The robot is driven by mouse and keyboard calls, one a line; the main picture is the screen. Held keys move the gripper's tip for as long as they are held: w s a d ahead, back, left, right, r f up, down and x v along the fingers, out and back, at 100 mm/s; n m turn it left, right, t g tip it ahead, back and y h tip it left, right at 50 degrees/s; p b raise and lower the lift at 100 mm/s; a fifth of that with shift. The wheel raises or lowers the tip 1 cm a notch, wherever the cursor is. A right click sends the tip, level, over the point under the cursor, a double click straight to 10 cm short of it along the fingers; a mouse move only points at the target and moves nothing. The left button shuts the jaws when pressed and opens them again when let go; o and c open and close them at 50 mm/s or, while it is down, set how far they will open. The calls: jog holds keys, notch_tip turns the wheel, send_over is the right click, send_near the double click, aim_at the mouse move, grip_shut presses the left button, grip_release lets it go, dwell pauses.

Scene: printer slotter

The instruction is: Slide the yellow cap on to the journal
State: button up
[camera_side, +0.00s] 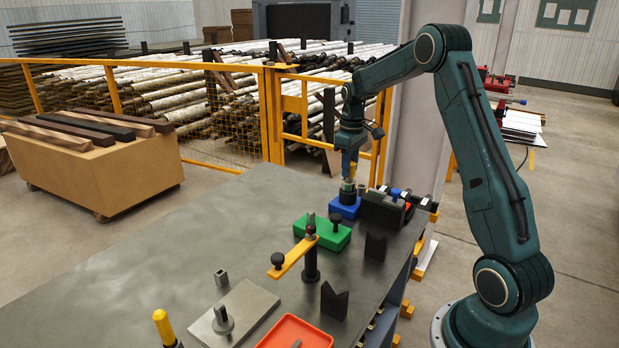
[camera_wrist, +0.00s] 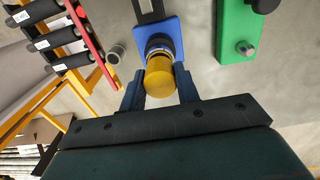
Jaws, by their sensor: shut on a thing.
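The yellow cap (camera_wrist: 159,76) is between the two fingers of my gripper (camera_wrist: 158,84), which is shut on it. In the side view my gripper (camera_side: 350,176) points down over the blue block (camera_side: 343,208), with a little yellow showing at the fingers. In the wrist view the cap's far end lines up with a round metal piece, likely the journal (camera_wrist: 158,43), on the blue block (camera_wrist: 173,30). I cannot tell whether the cap is around the journal or just above it.
A green block (camera_side: 322,232) with a post and dark knob stands nearby. A black rack with rollers (camera_side: 384,209) is close on the right. An orange arm on a post (camera_side: 294,257), black V-blocks (camera_side: 375,246) and a red tray (camera_side: 295,333) stand nearer the camera. The table's left is clear.

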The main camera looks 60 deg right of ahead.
jog(key=shift+f, duration=0.8)
dwell(0.9)
jog(key=o, duration=1)
jog(key=shift+o, duration=0.2)
jog(key=shift+r, duration=0.15)
notch_tip(320, 180, up, 13)
jog(key=s+a+r+t, duration=0.1)
jog(key=a+r, duration=0.2)
jog(key=a, duration=0.2)
jog(key=s+a+r, duration=0.2)
jog(key=a, duration=0.2)
jog(key=s+a+r+t, duration=0.2)
jog(key=s+a+t, duration=0.1)
jog(key=s+a, duration=1.15)
jog(key=s+a+f+t, duration=0.1)
jog(key=s+a+f, duration=0.4)
jog(key=s+a, duration=0.1)
jog(key=shift+s+f+t, duration=0.15)
jog(key=shift+s+t, duration=0.15)
